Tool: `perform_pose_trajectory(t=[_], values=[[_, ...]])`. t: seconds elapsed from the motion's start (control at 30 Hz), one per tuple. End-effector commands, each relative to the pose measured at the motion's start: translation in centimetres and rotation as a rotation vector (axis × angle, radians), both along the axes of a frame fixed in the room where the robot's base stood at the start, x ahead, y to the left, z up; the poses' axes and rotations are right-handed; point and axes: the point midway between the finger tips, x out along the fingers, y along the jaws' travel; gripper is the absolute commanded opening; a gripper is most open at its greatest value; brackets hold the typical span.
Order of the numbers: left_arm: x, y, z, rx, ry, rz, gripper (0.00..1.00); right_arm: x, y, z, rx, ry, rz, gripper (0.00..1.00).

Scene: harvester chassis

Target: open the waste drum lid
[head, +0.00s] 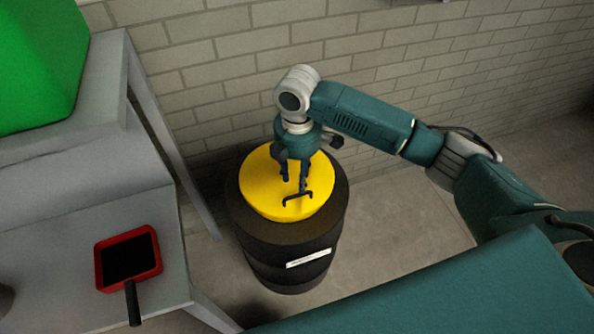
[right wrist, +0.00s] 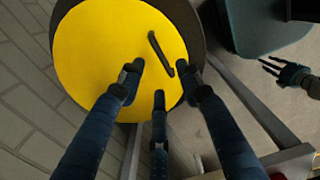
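The black waste drum (head: 285,262) stands on the floor by the brick wall. Its round yellow lid (head: 257,185) lies on top and also fills much of the right wrist view (right wrist: 95,50). A dark bar handle (head: 298,196) is on the lid; in the right wrist view the handle (right wrist: 160,54) lies just beyond my fingertips. My right gripper (head: 295,183) points down over the lid, close to the handle. Its fingers are spread with nothing between them (right wrist: 160,75). My left gripper (right wrist: 279,69) shows small at the right wrist view's right edge, with fingers apart.
A grey table (head: 60,235) stands left of the drum, with a red-rimmed pan (head: 156,252) near its edge. A green object (head: 40,65) sits on the higher grey surface at the upper left. The brick wall (head: 230,60) is close behind the drum. Open floor (head: 415,215) lies to its right.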

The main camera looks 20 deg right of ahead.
Motion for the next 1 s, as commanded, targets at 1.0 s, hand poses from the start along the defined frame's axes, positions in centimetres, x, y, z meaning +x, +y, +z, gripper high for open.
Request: perform_pose_trajectory(t=[1.0], values=[[0.0, -0.1, 0.1, -0.001, -0.001, -0.003, 0.4, 0.0, 0.1, -8.8, 0.001, -0.002, -0.001, 0.15]])
